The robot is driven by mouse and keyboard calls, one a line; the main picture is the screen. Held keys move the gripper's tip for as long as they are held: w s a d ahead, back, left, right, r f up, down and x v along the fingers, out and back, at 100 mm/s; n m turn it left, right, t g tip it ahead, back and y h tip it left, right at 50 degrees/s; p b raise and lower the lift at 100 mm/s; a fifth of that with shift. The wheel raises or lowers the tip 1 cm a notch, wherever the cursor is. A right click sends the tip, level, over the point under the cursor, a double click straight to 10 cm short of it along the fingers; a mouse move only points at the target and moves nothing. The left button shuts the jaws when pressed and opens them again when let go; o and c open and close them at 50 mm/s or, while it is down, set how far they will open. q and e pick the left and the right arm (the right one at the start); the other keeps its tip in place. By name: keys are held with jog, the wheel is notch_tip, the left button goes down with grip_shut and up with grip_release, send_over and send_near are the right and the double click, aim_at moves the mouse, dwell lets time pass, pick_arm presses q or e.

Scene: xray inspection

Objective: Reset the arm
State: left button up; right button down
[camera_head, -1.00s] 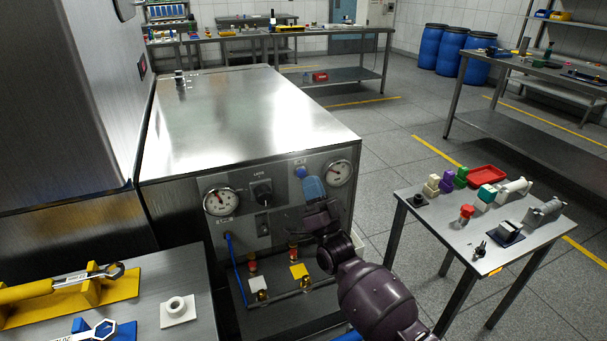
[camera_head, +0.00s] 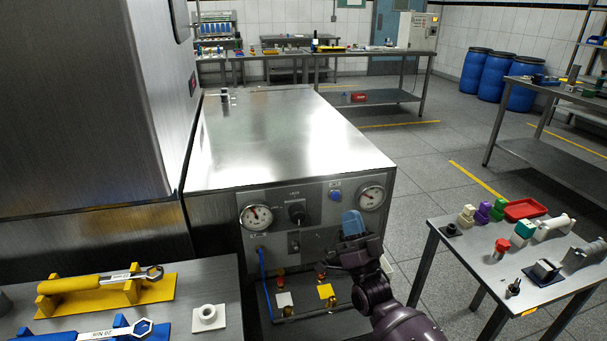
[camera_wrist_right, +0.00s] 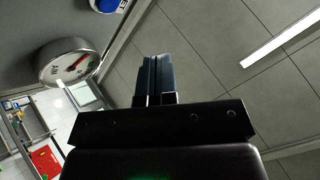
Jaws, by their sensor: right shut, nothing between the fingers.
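My right gripper (camera_head: 352,223) is in front of the machine's control panel (camera_head: 322,232), just below and left of the right gauge. Its blue fingers are together with nothing between them. The wrist view shows the same closed fingers (camera_wrist_right: 152,75), with the right gauge (camera_wrist_right: 68,63) to their left and part of the blue button (camera_wrist_right: 104,4) at the top edge. In the head view the blue button (camera_head: 335,195) is above the fingers and apart from them. My left gripper is not in view.
A steel side table (camera_head: 470,262) with small parts stands at right. At left, a bench (camera_head: 190,290) holds wrenches on yellow (camera_head: 105,293) and blue stands and a white flanged part (camera_head: 208,316). A second gauge (camera_head: 256,218) and a black knob (camera_head: 297,211) are on the panel.

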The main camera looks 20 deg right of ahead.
jog(key=s+a+f+n+g+y+p, duration=0.1)
jog(key=s+a+f+n+g+p, duration=0.25)
jog(key=s+f+n+g, duration=0.4)
pick_arm(q)
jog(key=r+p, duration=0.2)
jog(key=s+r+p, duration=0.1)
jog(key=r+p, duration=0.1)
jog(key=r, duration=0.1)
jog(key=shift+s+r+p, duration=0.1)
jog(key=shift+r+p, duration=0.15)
jog(key=shift+p, duration=0.05)
pick_arm(e)
jog(key=s+d+f+g, duration=0.1)
jog(key=s+f+g, duration=0.1)
jog(key=s, duration=0.8)
jog(key=s+d+f+g+h, duration=0.1)
jog(key=s+f+g, duration=0.2)
jog(key=s, duration=0.7)
jog(key=s+d+f+g+h, duration=0.1)
jog(key=s+f+g, duration=0.2)
jog(key=s, duration=0.6)
jog(key=shift+s+d+g, duration=0.25)
jog(key=shift+s+g, duration=0.1)
jog(key=shift+s, duration=0.05)
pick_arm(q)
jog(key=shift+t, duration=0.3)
pick_arm(e)
jog(key=shift+n, duration=0.25)
